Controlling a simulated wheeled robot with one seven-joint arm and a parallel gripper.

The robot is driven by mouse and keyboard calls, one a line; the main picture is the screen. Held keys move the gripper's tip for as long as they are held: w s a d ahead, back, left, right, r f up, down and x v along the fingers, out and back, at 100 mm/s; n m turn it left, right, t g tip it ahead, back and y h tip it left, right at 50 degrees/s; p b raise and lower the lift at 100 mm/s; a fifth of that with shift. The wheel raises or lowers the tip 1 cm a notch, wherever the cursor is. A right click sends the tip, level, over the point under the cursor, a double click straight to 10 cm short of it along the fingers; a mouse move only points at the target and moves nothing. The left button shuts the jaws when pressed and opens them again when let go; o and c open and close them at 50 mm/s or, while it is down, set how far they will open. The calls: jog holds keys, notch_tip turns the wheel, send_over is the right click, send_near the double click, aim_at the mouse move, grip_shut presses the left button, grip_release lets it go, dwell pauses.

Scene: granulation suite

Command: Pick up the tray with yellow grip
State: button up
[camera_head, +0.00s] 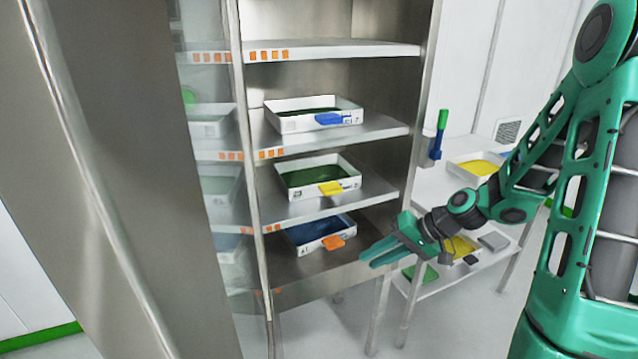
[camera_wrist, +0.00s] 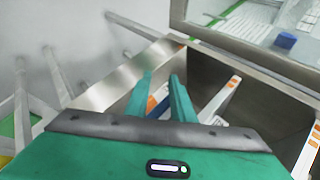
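The tray with yellow grip (camera_head: 305,194) is white with dark green contents. It rests on the middle shelf of an open steel cabinet, its yellow grip (camera_head: 331,188) at the front edge. My gripper (camera_head: 372,256) is outside the cabinet, in front and to the right, lower than this tray and near the bottom shelf's level. Its two fingers are apart with nothing between them, as the wrist view (camera_wrist: 163,78) also shows. I cannot make out the yellow grip in the wrist view.
A tray with blue grip (camera_head: 284,124) stands one shelf above, and a tray with orange grip (camera_head: 298,248) one shelf below. An open glass door (camera_head: 210,180) is at the left. A white side table (camera_head: 432,187) with yellow-filled trays stands at the right, behind my arm.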

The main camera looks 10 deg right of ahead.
jog(key=w+r+m+t+y, duration=0.2)
jog(key=w+r+t+y, duration=0.15)
jog(key=w, duration=0.35)
jog(key=m+t, duration=0.4)
jog(key=t, duration=0.2)
send_near(339, 187)
jog(key=shift+g+y, duration=0.25)
jog(key=shift+y, duration=0.1)
jog(key=shift+f+x, duration=0.15)
jog(key=shift+x, duration=1.5)
jog(key=shift+f+x, duration=0.15)
jog(key=shift+x, duration=1.55)
jog(key=shift+f+x, duration=0.2)
jog(key=shift+x, duration=1.45)
jog(key=shift+w+d, duration=0.1)
jog(key=shift+d, duration=0.15)
jog(key=shift+c, duration=0.4)
grip_shut()
